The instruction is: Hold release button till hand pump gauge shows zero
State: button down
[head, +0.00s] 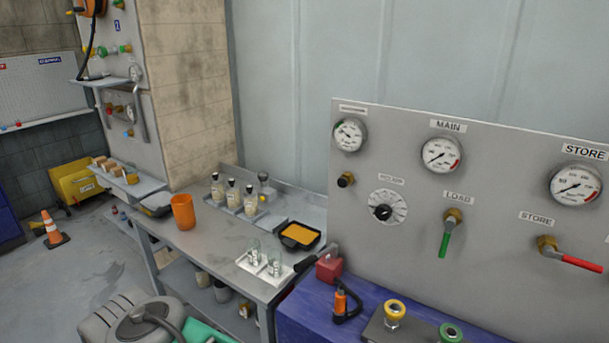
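My gripper is not in view. A grey panel (480,130) on the right carries several round gauges. The smallest gauge (349,134), at upper left, has a label too blurred to read; it may be the hand pump gauge, and its needle reading is unclear. A black knob with a brass collar (346,180) sits below it; I cannot tell if this is the release button. A red block with a black handle (328,268) stands at the left end of the blue bench and may be the hand pump. Nothing touches these things.
MAIN (441,155) and STORE (575,184) gauges sit above a green lever (445,240) and a red lever (582,263). A grey worktable (200,240) holds an orange cup (183,212), bottles and trays. A cone (53,231) stands on open floor at left.

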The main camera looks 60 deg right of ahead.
aim_at(341, 181)
jog(key=z, duration=0.4)
jog(key=i, duration=1.1)
jog(key=z, duration=0.65)
